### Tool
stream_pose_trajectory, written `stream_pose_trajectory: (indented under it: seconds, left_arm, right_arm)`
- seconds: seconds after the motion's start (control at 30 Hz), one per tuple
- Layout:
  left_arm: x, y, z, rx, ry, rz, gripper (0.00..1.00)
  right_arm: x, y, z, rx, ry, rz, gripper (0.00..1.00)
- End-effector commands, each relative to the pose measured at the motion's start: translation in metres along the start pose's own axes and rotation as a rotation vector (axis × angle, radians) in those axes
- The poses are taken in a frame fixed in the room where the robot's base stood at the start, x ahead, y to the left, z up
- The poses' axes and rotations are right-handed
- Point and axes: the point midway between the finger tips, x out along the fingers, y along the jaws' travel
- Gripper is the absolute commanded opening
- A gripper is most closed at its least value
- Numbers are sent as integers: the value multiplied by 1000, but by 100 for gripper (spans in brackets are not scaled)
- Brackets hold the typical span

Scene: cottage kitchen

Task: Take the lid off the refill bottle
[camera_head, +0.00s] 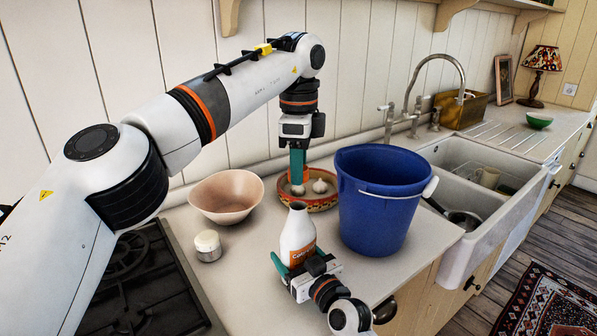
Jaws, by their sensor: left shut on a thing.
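The refill bottle (297,236), white with an orange label, stands upright on the worktop near its front edge. Its narrow neck ends in a dark mouth with no lid on it. My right gripper (301,259) has a teal finger on either side of the bottle and is shut on it; its wrist hides the bottle's foot. My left gripper (297,183) points straight down, behind and above the bottle in the picture, over an orange patterned dish (325,203). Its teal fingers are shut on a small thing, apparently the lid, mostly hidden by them.
Garlic bulbs (320,186) lie in the dish. A blue bucket (378,215) stands close on the right, a pink bowl (226,196) and a small white-lidded jar (208,246) on the left. The hob (135,285) is front left, the sink (473,245) right.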

Motion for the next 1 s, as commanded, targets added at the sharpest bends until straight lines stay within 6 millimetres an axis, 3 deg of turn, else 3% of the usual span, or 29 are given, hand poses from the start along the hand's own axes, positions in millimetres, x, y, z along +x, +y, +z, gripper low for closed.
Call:
stream_pose_trajectory:
  seconds: [0.07, 0.1, 0.23, 0.63, 1.0]
  left_arm:
    - [0, 0, 0, 0, 0, 0, 6]
    - [0, 0, 0, 0, 0, 0, 6]
    - [0, 0, 0, 0, 0, 0, 6]
    - [1, 0, 0, 0, 0, 0, 6]
    - [6, 0, 0, 0, 0, 0, 6]
  right_arm:
    - [0, 0, 0, -1, 1, 0, 10]
    - [0, 0, 0, -1, 1, 0, 77]
    - [0, 0, 0, 0, 1, 0, 98]
    - [-8, 0, -1, 0, 0, -1, 99]
    - [-82, -1, -3, -2, 3, -1, 99]
